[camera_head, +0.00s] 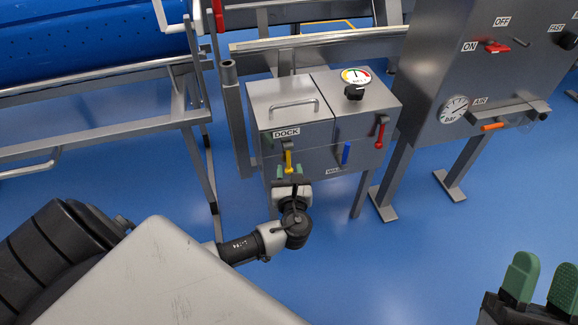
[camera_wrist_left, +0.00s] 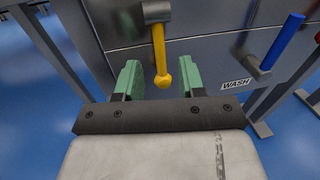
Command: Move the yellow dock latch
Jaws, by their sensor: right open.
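The yellow dock latch (camera_head: 289,162) hangs down on the front of the grey box, below the DOCK label (camera_head: 286,132). In the left wrist view the latch (camera_wrist_left: 159,55) has a rod with a round knob at its lower end, on a grey pivot block. My left gripper (camera_head: 289,174) is at the latch. In the left wrist view my left gripper (camera_wrist_left: 147,82) is open, with its green fingers on either side of the knob and gaps between. My right gripper (camera_head: 541,282) is open and empty at the lower right.
On the same box are a blue lever (camera_head: 346,153) by the WASH label (camera_wrist_left: 236,84), a red lever (camera_head: 380,134) and a gauge (camera_head: 355,76). A grey control cabinet (camera_head: 455,75) stands right; a blue drum (camera_head: 90,45) lies left. Blue floor is clear in front.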

